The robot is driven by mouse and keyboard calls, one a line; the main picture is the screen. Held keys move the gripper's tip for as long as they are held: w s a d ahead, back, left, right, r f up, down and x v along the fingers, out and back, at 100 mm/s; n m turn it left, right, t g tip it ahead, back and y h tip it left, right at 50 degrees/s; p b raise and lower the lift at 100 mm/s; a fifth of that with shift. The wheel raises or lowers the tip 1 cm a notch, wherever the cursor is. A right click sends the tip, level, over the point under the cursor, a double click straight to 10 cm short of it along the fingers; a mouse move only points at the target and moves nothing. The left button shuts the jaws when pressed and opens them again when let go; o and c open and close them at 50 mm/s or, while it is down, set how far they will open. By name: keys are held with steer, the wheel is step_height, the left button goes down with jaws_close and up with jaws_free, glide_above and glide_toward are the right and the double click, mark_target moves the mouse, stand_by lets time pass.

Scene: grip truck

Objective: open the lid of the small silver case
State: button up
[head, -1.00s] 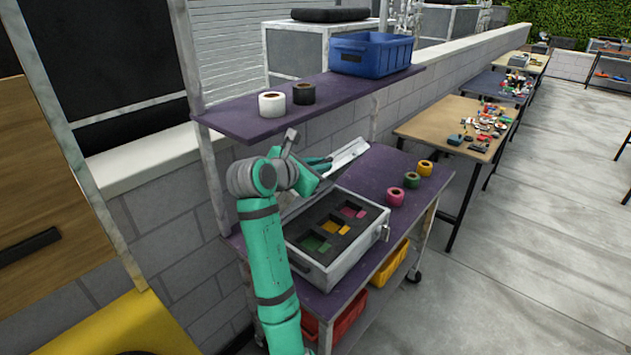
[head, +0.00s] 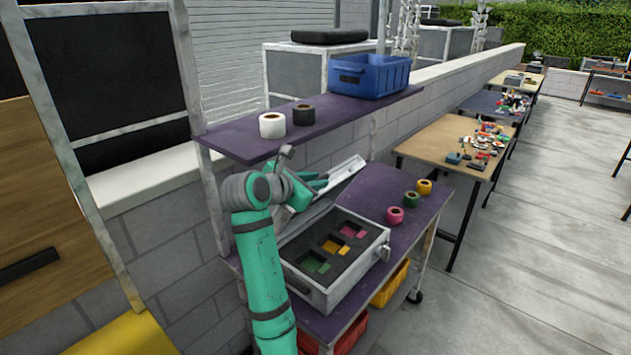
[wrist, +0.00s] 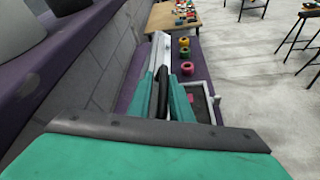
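The small silver case (head: 345,291) sits on the purple lower shelf of the cart. Its lid (head: 346,173) is raised at the back and leans up and away from the box. Inside is dark foam with green, yellow and pink pockets. My gripper (head: 320,180) is behind the open box, beside the raised lid. In the wrist view, my two green fingers (wrist: 165,98) stand on either side of a dark bar, with the pale lid edge (wrist: 160,50) just beyond. Whether the fingers touch the lid or bar is unclear. Part of the lid is hidden by my gripper.
Pink, green and yellow tape rolls (head: 410,200) stand on the purple shelf (head: 395,178) right of the case. The upper shelf (head: 240,138) holds white and black rolls and a blue bin (head: 370,76). Yellow and red bins sit below. The paved floor at right is open.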

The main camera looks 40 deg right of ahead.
steer(key=shift+a, duration=0.1)
steer(key=v, duration=0.9)
steer(key=shift+a+r, duration=0.15)
steer(key=shift+a, duration=0.25)
steer(key=shift+s+a+r, duration=0.15)
steer(key=shift+s+a, duration=0.1)
steer(key=shift+a, duration=0.2)
steer(key=shift+s+d, duration=0.1)
steer(key=shift+d, duration=0.05)
